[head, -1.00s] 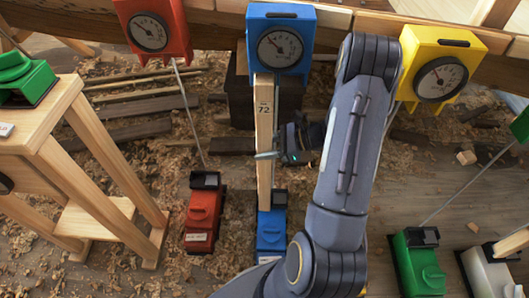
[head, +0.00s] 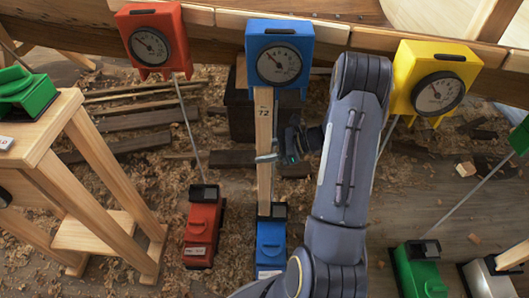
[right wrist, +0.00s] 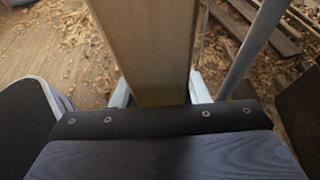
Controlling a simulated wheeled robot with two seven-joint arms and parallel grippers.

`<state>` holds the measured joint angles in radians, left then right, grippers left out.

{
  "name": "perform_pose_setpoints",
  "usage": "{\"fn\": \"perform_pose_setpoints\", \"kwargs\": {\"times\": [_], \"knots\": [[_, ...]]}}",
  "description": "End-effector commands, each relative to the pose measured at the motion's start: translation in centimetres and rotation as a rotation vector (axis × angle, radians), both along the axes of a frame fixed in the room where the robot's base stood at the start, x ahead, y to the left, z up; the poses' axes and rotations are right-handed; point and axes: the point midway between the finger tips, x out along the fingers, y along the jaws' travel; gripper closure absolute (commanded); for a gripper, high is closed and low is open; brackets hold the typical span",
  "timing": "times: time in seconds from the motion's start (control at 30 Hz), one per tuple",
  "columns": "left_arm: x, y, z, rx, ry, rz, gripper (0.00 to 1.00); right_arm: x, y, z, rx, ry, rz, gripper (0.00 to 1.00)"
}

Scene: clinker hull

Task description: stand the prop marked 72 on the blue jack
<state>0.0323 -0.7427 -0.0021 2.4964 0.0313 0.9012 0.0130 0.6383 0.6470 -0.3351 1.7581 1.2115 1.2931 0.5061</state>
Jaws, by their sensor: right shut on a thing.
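The prop marked 72 (head: 264,130) is a pale wooden post, upright in the head view. Its upper end meets the lower edge of the blue gauge box (head: 279,60) in the picture. Its lower end overlaps the left part of the black head of the blue jack (head: 270,245); I cannot tell whether they touch. My right gripper (head: 266,157) is shut on the prop around its middle. The right wrist view also shows the prop (right wrist: 148,45) between the two pale fingers (right wrist: 158,92). My left gripper is not in view.
A red jack (head: 202,228) stands left of the blue one; a green jack (head: 420,270) and a grey jack (head: 488,278) stand to the right. Red (head: 150,42) and yellow (head: 435,80) gauges hang on the hull. A wooden stand (head: 100,170) is at left. Thin rods slant down from the gauges.

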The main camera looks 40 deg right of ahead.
Motion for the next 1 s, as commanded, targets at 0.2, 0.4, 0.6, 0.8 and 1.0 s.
{"fn": "perform_pose_setpoints", "kwargs": {"times": [0.2,0.4,0.6,0.8,1.0], "knots": [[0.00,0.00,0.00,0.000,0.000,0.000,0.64,0.05,0.03,0.10,0.001,-0.003,0.001,1.00],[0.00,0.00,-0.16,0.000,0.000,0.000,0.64,0.05,0.02,-0.12,0.001,-0.003,0.001,1.00],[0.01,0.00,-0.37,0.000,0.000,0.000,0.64,0.04,0.04,-0.41,0.000,-0.003,0.001,1.00],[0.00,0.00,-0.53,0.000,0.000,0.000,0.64,0.06,0.04,-0.63,0.000,-0.003,0.001,1.00],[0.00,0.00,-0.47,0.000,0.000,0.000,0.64,0.08,0.01,-0.59,0.000,-0.003,0.001,1.00]]}}
